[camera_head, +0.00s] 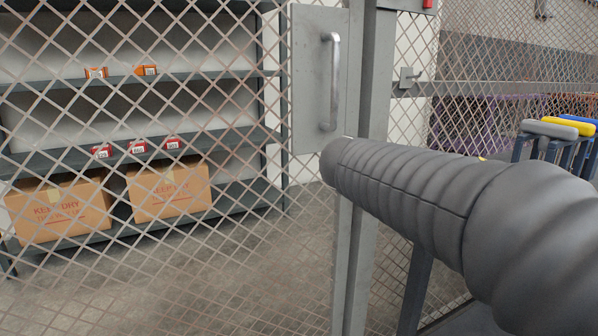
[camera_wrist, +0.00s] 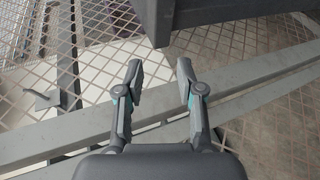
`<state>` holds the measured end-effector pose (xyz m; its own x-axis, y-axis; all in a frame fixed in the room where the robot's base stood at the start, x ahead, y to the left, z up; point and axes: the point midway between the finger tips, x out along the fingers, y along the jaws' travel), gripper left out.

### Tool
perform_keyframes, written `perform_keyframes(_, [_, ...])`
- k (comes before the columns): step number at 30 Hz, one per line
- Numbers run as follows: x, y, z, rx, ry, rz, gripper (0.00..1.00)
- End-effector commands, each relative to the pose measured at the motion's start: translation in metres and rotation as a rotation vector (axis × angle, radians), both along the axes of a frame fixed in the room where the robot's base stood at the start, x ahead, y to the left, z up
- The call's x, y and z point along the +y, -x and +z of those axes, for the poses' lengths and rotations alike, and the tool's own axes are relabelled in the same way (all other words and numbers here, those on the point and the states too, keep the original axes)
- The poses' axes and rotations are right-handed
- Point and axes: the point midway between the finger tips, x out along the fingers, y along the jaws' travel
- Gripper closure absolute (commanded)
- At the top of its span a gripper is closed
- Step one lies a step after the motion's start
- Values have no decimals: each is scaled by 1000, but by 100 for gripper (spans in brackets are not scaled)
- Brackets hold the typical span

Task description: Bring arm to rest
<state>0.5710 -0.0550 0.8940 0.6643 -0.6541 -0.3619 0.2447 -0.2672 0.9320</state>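My arm (camera_head: 430,190) stretches in from the right edge of the head view, its grey ribbed sleeve reaching toward the cage door's post. My gripper (camera_wrist: 160,75) shows in the wrist view with its two fingers spread apart and nothing between them. A grey frame bar (camera_wrist: 60,135) of the cage runs behind the fingers. The gripper is hidden in the head view. I cannot tell whether the fingers touch any part of the cage.
A wire mesh door with a metal handle (camera_head: 331,82) and a grey post (camera_head: 366,150) stand close in front. Behind the mesh is a shelf (camera_head: 200,76) with cardboard boxes (camera_head: 60,212) and small red and orange boxes. Racks with coloured tops (camera_head: 560,128) stand at right.

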Motion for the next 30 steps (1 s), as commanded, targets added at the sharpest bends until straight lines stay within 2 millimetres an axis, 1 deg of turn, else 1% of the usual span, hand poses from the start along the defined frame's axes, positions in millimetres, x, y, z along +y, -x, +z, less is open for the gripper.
perform_keyframes(1, [-1, 17, -22, 29, -84, -17, 63])
perform_keyframes(3, [1, 40, -52, 69, -208, -44, 63])
perform_keyframes(5, [4, 61, -76, 98, -314, -70, 63])
perform_keyframes(6, [7, 75, -92, 116, -385, -88, 63])
perform_keyframes(8, [12, 98, -113, 141, -492, -119, 63])
perform_keyframes(9, [17, 113, -127, 155, -563, -141, 63])
perform_keyframes(11, [24, 136, -146, 172, -673, -176, 63])
perform_keyframes(12, [30, 152, -158, 182, -745, -199, 63])
perform_keyframes(14, [39, 176, -175, 192, -854, -239, 63])
perform_keyframes(15, [46, 192, -185, 197, -927, -265, 63])
perform_keyframes(18, [61, 230, -206, 191, -1100, -330, 63])
perform_keyframes(21, [68, 257, -217, 169, -1208, -371, 63])
perform_keyframes(24, [64, 271, -218, 133, -1236, -381, 63])
perform_keyframes(30, [56, 277, -205, 67, -1246, -375, 63])
